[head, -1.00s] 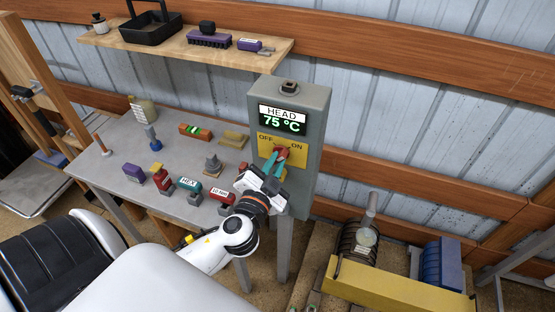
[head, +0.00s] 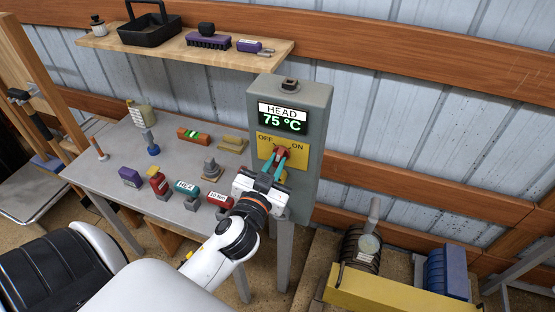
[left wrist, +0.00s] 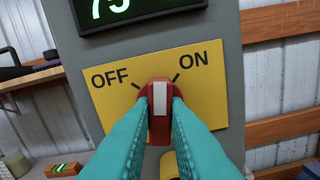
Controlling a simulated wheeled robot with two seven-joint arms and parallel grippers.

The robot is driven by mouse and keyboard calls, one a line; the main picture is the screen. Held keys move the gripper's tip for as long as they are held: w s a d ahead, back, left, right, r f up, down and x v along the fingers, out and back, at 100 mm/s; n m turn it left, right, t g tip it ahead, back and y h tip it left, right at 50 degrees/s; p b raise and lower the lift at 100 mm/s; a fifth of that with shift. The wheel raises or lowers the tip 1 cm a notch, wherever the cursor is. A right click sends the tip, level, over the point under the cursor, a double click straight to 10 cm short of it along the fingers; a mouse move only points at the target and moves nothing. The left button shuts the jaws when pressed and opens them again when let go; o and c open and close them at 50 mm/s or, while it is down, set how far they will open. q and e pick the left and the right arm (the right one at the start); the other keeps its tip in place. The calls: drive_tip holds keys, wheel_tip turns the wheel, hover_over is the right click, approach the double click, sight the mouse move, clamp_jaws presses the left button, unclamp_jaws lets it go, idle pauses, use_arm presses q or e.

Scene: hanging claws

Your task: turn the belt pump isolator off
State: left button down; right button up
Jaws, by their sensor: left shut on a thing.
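The isolator is a red knob with a white stripe (left wrist: 160,105), on a yellow plate (left wrist: 205,95) marked OFF at left and ON at right. In the left wrist view the stripe points about straight up, between the two marks. In the head view the red knob (head: 283,152) sits on the grey box's (head: 316,110) front. My left gripper (head: 279,163) reaches it from below and in front, its teal fingers shut on the knob's two sides. My right gripper is not in view.
A display (head: 282,119) above the plate reads HEAD 75 °C. A grey bench (head: 110,165) with several small tools and blocks stands left of the box. A shelf (head: 110,38) hangs above it. A yellow bar (head: 400,290) and a blue part (head: 450,268) lie at lower right.

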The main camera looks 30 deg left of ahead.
use_arm(q)
drive_tip(key=n+b, duration=0.1)
drive_tip(key=n, duration=0.2)
drive_tip(key=shift+f, duration=0.2)
drive_tip(key=shift+r+n, duration=0.15)
drive_tip(key=shift+n, duration=1.15)
drive_tip(key=shift+n, duration=0.4)
drive_tip(key=n+p, duration=0.1)
drive_tip(key=n, duration=0.2)
drive_tip(key=shift+r+n, duration=0.1)
drive_tip(key=shift+n, duration=0.3)
drive_tip(key=c, duration=1.8)
unclamp_jaws()
drive_tip(key=shift+n, duration=0.4)
drive_tip(key=shift+c, duration=0.2)
drive_tip(key=o, duration=0.8)
drive_tip(key=shift+c, duration=0.2)
